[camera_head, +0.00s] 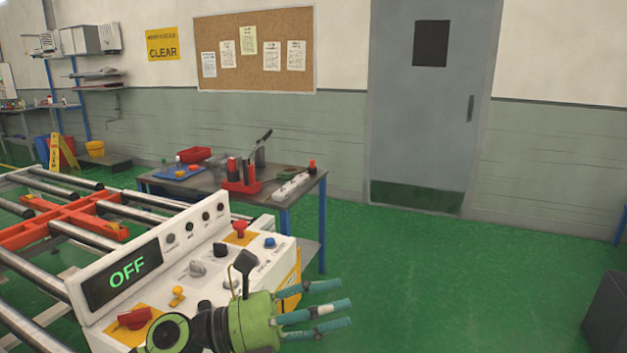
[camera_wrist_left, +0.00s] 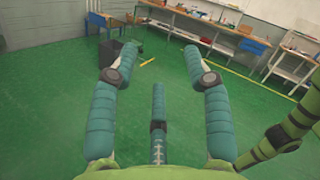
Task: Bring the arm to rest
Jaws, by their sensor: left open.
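My left gripper (camera_head: 335,315) is low in the head view, in front of the right end of a white control panel (camera_head: 212,262). Its green hand has teal fingers that point right and are spread apart with nothing between them. The same fingers show in the left wrist view (camera_wrist_left: 158,75), open over bare green floor. The panel's display (camera_head: 125,272) reads OFF in green. Part of the panel is hidden behind my arm. A green limb with black bands is at the right of the wrist view; I cannot tell if it is my right arm. My right gripper is not in view.
A roller conveyor (camera_head: 45,215) with a red frame is on the left. A table (camera_head: 310,178) with a red tool stands behind the panel. A dark box (camera_head: 608,308) is at the right edge. The green floor (camera_head: 440,275) before the grey door (camera_head: 425,100) is clear.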

